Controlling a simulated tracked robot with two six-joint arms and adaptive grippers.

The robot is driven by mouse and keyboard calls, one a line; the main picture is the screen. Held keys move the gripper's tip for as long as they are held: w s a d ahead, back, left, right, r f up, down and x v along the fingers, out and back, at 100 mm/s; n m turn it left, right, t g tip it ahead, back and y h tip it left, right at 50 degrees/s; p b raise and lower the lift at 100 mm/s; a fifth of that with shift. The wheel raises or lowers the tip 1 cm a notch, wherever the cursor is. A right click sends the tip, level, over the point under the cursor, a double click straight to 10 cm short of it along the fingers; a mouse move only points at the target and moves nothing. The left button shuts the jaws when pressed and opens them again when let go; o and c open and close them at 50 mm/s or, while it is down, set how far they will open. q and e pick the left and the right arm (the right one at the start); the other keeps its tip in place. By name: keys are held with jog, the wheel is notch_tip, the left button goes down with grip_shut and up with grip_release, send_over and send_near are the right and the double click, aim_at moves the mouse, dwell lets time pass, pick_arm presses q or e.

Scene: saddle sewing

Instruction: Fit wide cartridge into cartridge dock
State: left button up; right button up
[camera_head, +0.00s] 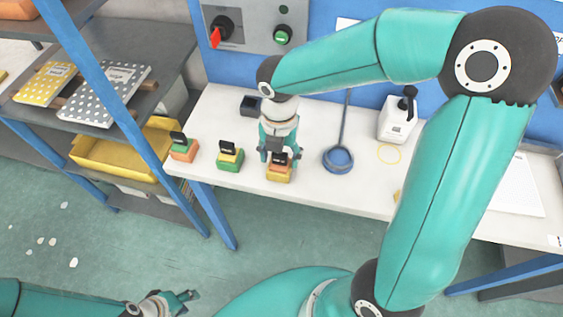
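Three small coloured blocks with black upright tops stand in a row on the white bench: an orange and green one (184,153), a green and yellow one (230,162) and a yellow and orange one (279,176). I cannot tell which is the wide cartridge. A dark open box (251,106) behind them may be the cartridge dock. My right gripper (280,154) points down at the yellow and orange block, its fingers apart on either side of the black top; contact is unclear. My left gripper (187,301) is open and empty, low over the floor.
A control panel (255,25) stands behind. A blue-framed shelf (120,98) with books and a yellow bin (130,158) is at left.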

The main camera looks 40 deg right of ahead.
grip_shut()
jog(key=shift+r, duration=0.25)
jog(key=shift+r+p, duration=1.85)
jog(key=shift+p, duration=0.1)
jog(key=shift+r+p, duration=1.9)
jog(key=shift+r, duration=0.15)
jog(key=shift+f, duration=0.1)
